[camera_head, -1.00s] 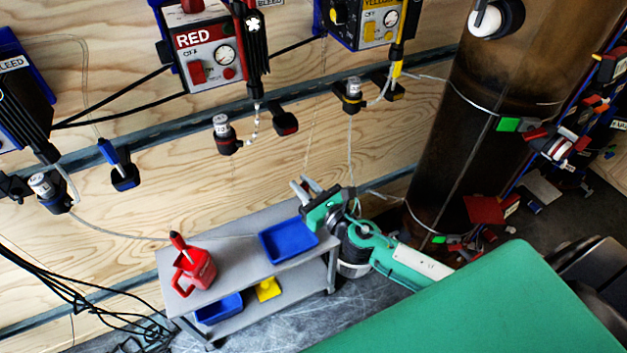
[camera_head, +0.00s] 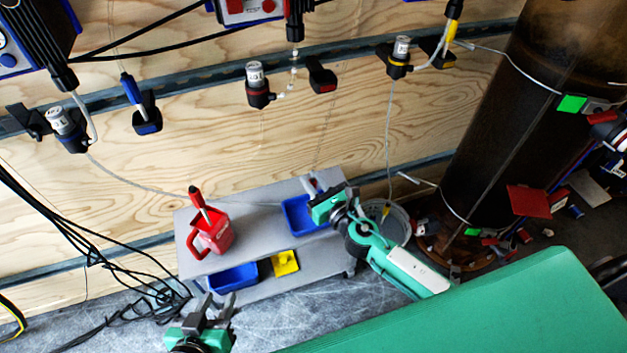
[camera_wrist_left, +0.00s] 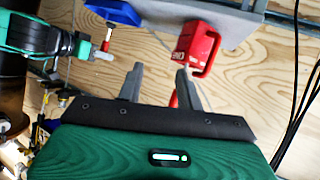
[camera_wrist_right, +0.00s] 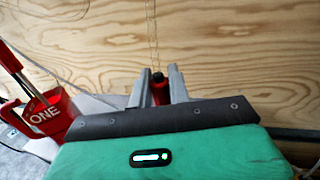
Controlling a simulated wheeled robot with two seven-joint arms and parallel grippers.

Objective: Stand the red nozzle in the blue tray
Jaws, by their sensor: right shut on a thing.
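The red nozzle (camera_wrist_right: 159,90) is between the fingers of my right gripper (camera_wrist_right: 157,78), which is shut on it; its dark top shows in the right wrist view. In the left wrist view the nozzle (camera_wrist_left: 107,38) hangs from the right gripper's fingers beside the blue tray (camera_wrist_left: 115,10). The blue tray (camera_head: 297,216) is on the grey cart's top, partly hidden by my right gripper (camera_head: 314,187) in the head view. I cannot tell whether the nozzle touches the tray. My left gripper (camera_head: 217,308) is open and empty in front of the cart.
A blue bin (camera_head: 233,278) and a yellow piece (camera_head: 285,263) are on the lower shelf. Black cables (camera_head: 95,250) hang at left.

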